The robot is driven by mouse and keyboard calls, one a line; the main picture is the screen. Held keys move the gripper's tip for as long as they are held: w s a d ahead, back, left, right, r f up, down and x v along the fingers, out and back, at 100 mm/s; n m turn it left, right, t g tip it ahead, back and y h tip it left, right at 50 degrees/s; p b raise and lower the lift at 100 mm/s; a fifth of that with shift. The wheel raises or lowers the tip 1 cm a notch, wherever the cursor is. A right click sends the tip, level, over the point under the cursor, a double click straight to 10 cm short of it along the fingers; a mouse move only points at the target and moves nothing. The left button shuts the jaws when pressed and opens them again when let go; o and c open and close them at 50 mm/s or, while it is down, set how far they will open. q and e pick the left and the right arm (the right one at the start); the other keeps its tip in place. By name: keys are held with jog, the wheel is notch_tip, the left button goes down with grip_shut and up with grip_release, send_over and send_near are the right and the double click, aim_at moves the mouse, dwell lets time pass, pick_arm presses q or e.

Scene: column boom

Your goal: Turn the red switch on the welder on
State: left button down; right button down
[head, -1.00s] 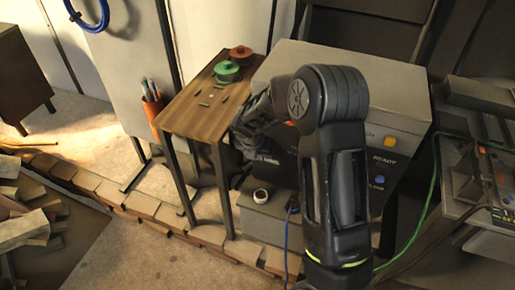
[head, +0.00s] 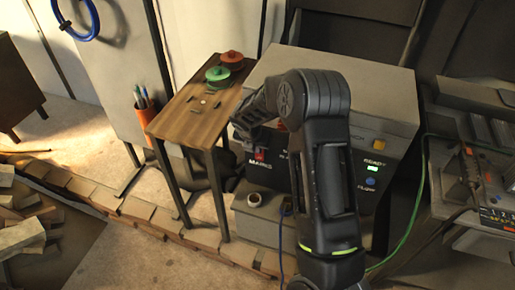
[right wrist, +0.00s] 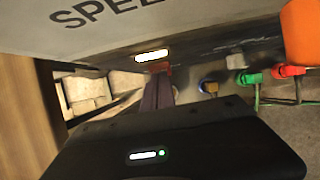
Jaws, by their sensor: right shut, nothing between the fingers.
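The welder (head: 345,92) is a grey box with a dark front panel in the head view. A small red switch (head: 260,154) shows above the MAINS lettering at the panel's left. My right gripper (head: 244,137) is shut and empty, just above and left of the switch; I cannot tell whether it touches it. The READY lamp (head: 373,168) glows whitish green. In the right wrist view the dark fingers (right wrist: 160,93) point at a red part below a lit white strip (right wrist: 151,56). My arm hides the panel's middle. My left gripper is out of view.
A wooden stand (head: 188,128) with a red and a green round item is left of the welder. A bench (head: 432,215) with cables stands right. Bricks line the floor.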

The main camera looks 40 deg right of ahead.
jog(key=shift+d+r, duration=0.1)
jog(key=shift+d, duration=0.05)
jog(key=shift+d+r+p, duration=0.1)
jog(key=shift+r+p, duration=0.6)
jog(key=shift+p, duration=0.05)
